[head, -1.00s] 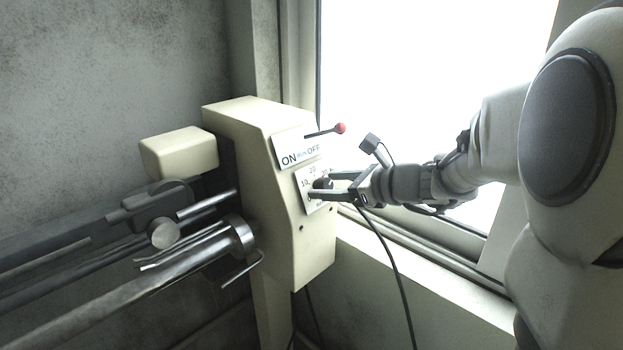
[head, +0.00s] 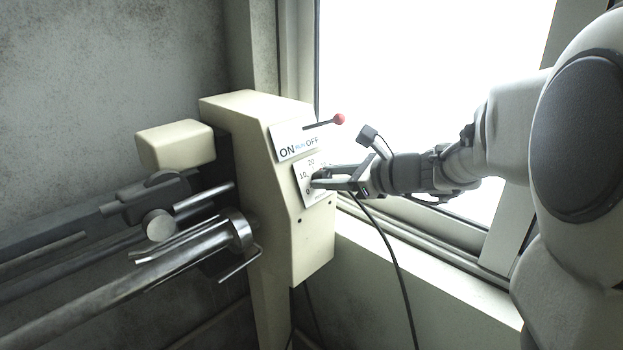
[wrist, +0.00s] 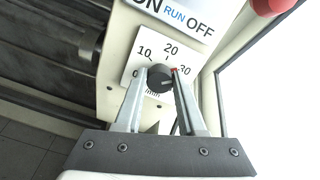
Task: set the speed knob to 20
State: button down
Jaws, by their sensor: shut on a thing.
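The speed knob (wrist: 159,79) is a round dark knob on a white dial plate (wrist: 130,68) marked 0, 10, 20 and 30. In the wrist view my gripper (wrist: 160,76) has one finger on each side of the knob and is shut on it. A small red mark (wrist: 174,70) shows at the knob's upper right, near the 30. In the head view my gripper (head: 318,178) reaches the dial plate (head: 304,172) from the right and hides most of the knob.
Above the dial is an ON/RUN/OFF plate (head: 298,143) with a red-balled lever (head: 338,119). The cream machine housing (head: 312,250) carries metal bars (head: 190,250) on its left. A window ledge (head: 420,270) and a hanging black cable (head: 395,250) lie below my arm.

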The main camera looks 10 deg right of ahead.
jog(key=n+b, duration=0.1)
jog(key=b, duration=0.1)
jog(key=n+b, duration=0.1)
jog(key=b, duration=0.1)
jog(key=shift+f+n, duration=0.3)
jog(key=shift+f, duration=0.1)
jog(key=shift+r+n+b, duration=0.15)
jog(key=shift+n+b, duration=1.8)
jog(key=shift+b, duration=0.5)
jog(key=shift+r+n+b, duration=0.1)
jog(key=shift+n+b, duration=1.85)
jog(key=shift+b, duration=0.45)
jog(key=shift+r, duration=0.1)
jog(key=c, duration=0.5)
grip_release()
jog(key=shift+s, duration=0.1)
